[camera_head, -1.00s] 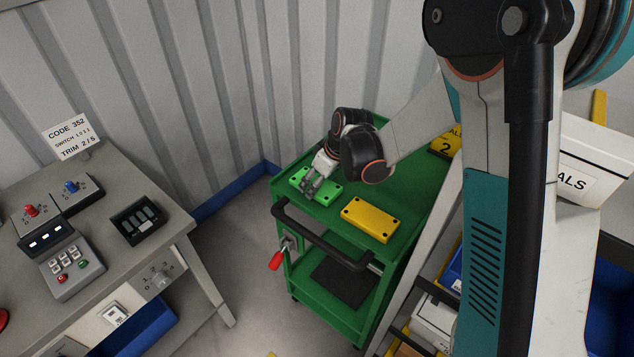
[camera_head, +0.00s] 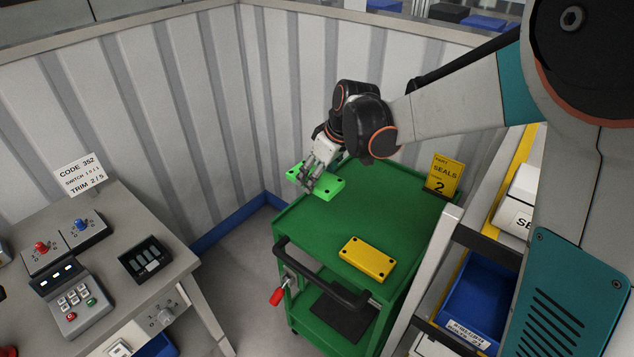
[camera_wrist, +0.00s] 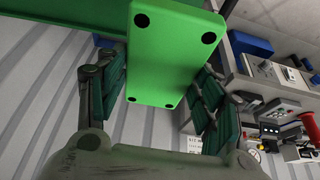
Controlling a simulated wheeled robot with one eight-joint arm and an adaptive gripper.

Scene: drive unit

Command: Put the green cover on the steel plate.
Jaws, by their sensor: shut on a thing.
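The green cover (camera_head: 328,186) is a bright green rectangular plate with dark holes near its corners. My gripper (camera_head: 318,172) is shut on it and holds it above the far left part of the green cart's top. In the wrist view the green cover (camera_wrist: 172,50) sits between my gripper's two finger pads (camera_wrist: 160,100). The steel plate is not identifiable in these frames.
The green cart (camera_head: 390,215) carries a yellow cover (camera_head: 368,258) and a yellow "SEALS 2" sign (camera_head: 443,175). A grey bench (camera_head: 130,215) with control boxes stands at left. A shelf with a blue bin (camera_head: 480,300) is at right. The corrugated wall (camera_head: 180,110) is behind.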

